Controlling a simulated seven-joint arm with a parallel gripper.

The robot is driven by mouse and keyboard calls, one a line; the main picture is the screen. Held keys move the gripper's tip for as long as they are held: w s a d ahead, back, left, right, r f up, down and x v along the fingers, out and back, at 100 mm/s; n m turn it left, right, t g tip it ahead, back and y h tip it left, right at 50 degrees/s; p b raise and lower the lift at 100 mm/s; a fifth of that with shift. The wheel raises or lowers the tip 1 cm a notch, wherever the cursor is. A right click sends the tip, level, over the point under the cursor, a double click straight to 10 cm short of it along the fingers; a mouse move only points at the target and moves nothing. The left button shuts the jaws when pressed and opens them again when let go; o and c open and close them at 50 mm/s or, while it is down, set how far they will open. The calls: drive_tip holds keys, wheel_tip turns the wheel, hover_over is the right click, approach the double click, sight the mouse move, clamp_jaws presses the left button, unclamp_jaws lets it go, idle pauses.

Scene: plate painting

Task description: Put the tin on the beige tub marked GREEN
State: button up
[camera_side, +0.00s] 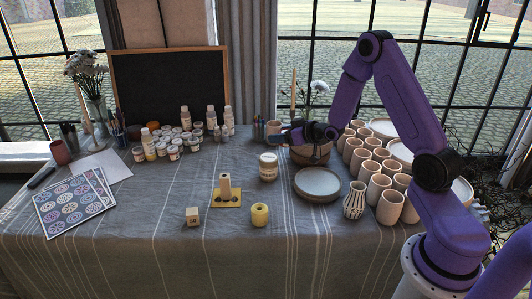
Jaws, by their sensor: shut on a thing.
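A small beige tub (268,168) with a pale lid and a label stands upright on the cloth near the middle of the table; its lettering is too small to read. My gripper (279,134) is above and slightly right of this tub, reaching in from the right, with its fingers pointing left. It is shut on a small pale, pinkish cylinder (273,127), which looks like the tin. The fingers partly hide it. The tin is apart from the tub, and the tub's top is clear.
Stacked plates (318,184), a striped vase (355,200) and several cups (377,187) are to the right. Paint jars (173,152) crowd the back left.

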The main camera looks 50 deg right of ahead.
drive_tip(key=w+d+f, duration=0.2)
drive_tip(key=w+f, duration=0.1)
drive_tip(key=w, duration=0.3)
hover_over(265, 156)
drive_tip(key=f, duration=0.4)
drive_tip(key=shift+s+f, duration=0.35)
drive_tip(key=shift+w+f, duration=0.45)
drive_tip(key=shift+f, duration=0.15)
drive_tip(key=shift+d+f, duration=0.1)
drive_tip(key=shift+f, duration=1.35)
drive_tip(key=shift+f, duration=0.15)
drive_tip(key=o, duration=1.1)
